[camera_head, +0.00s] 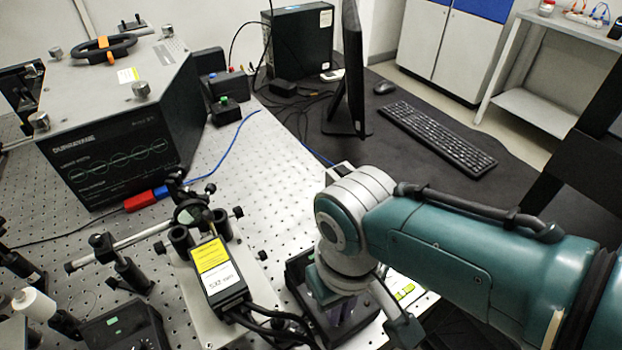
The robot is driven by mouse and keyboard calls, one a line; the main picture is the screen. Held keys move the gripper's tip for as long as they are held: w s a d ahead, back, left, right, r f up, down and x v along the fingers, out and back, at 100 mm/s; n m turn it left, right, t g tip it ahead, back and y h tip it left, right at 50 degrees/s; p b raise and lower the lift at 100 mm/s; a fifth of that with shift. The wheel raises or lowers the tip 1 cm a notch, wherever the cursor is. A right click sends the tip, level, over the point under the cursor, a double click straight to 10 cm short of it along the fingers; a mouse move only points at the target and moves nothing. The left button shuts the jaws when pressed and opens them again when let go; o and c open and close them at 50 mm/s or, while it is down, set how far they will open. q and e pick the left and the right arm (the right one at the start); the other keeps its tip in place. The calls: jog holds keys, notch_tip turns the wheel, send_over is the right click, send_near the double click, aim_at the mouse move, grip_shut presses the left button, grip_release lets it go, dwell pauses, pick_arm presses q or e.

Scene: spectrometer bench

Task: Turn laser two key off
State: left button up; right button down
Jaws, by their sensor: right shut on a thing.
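My right gripper (345,314) reaches down from the right onto a black control box (299,272) at the bottom centre. Its fingers are shut at the top of this box. What they grip is hidden by the gripper and wrist; from the place, it is most likely the laser two key. I cannot see which way the key points. A laser head (219,279) with a yellow warning label and a white 532 nm label stands just left of the box. My left gripper is not in view.
Another black box (122,328) stands at the bottom left. A large spectrometer (125,125) fills the upper left. Optics posts and black cables crowd the area around the laser head. A monitor (350,80) and keyboard (437,135) stand behind my right arm.

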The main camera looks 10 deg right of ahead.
jog(key=shift+n, duration=0.6)
jog(key=c, duration=1)
grip_release()
jog(key=shift+r+p, duration=2.4)
jog(key=shift+r, duration=2.55)
